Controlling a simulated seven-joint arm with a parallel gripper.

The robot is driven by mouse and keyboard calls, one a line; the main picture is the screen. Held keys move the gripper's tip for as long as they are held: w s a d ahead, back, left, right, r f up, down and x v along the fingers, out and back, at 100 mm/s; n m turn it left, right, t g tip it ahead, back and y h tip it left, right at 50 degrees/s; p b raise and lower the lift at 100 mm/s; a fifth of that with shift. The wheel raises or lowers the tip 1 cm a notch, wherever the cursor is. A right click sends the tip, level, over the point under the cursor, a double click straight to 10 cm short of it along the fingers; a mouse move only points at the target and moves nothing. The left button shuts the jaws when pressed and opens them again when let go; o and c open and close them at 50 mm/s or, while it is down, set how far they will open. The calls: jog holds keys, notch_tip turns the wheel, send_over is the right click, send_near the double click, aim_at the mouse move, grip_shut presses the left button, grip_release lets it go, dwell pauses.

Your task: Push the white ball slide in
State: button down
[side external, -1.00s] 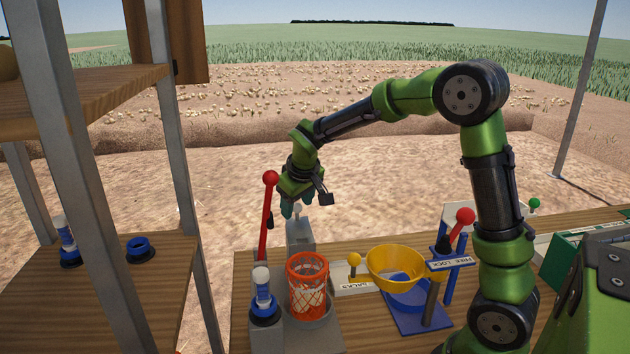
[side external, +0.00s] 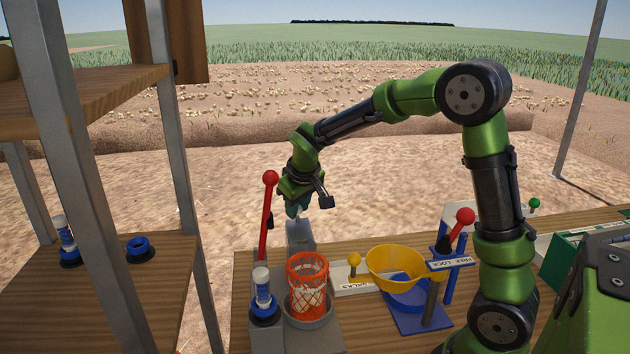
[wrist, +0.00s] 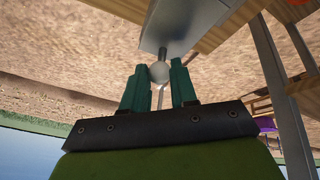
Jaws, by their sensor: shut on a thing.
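The white ball (wrist: 159,72) shows in the wrist view between the tips of my gripper's teal fingers, at the end of a thin rod that runs into a grey metal block (wrist: 187,22). My gripper (side external: 293,211) is shut on the ball, pointing down over the grey block (side external: 299,236) in the side view. There the fingers and hand hide most of the ball. How far the rod stands out of the block is hard to tell.
A red-knobbed lever (side external: 267,215) stands just left of my gripper. In front are an orange net basket (side external: 307,287), a white-and-blue bottle (side external: 262,295) and a yellow funnel (side external: 396,267). A wooden shelf (side external: 120,295) with metal posts stands at the left.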

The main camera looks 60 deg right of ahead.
aim_at(298, 228)
jog(key=shift+s+a, duration=1.55)
jog(key=c, duration=0.8)
grip_release()
jog(key=shift+r, duration=0.15)
notch_tip(298, 228, up, 6)
jog(key=shift+f, duration=0.1)
